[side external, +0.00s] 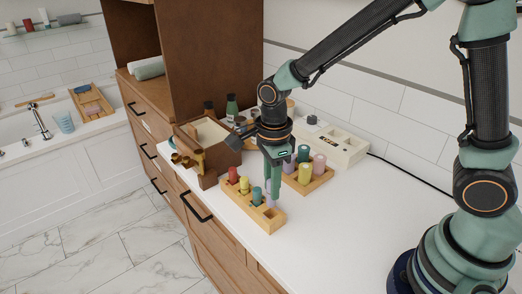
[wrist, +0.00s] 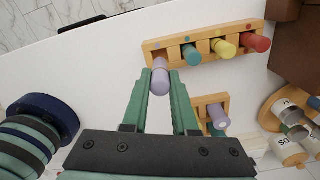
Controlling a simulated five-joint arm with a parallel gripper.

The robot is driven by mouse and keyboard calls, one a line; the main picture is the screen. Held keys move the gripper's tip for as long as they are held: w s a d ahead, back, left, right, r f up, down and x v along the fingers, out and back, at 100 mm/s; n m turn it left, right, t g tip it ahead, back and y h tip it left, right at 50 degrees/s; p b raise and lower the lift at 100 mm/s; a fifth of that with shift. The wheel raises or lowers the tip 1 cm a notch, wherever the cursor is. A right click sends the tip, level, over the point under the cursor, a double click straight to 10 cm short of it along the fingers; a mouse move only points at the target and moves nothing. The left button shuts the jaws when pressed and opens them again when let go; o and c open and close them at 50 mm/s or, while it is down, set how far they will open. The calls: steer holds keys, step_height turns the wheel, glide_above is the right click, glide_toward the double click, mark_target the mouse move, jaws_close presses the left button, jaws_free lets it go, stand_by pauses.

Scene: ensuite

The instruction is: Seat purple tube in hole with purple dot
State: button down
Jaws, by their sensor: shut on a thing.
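My gripper (wrist: 160,82) is shut on the purple tube (wrist: 160,75), with a green finger on each side of it. In the side view my gripper (side external: 272,194) points down at the near end of the front wooden rack (side external: 262,217), and the purple tube (side external: 269,191) is upright between the fingers. The rack holds a red tube (side external: 233,175), a yellow tube (side external: 244,184) and a teal tube (side external: 257,196). In the wrist view the tube overlaps the rack's left end (wrist: 151,47). Its lower end and the hole are hidden, so I cannot tell whether it is inside.
A second wooden rack (side external: 307,185) with several tubes, including yellow (side external: 305,173) and pink (side external: 320,164), stands just behind. A brown box (side external: 207,142), bottles (side external: 232,108) and a pale tray (side external: 339,148) lie farther back. The white counter (side external: 335,228) is clear at right.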

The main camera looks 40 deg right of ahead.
mark_target(271, 203)
steer(key=shift+f, duration=2.9)
steer(key=shift+f, duration=0.1)
steer(key=c, duration=0.7)
jaws_free()
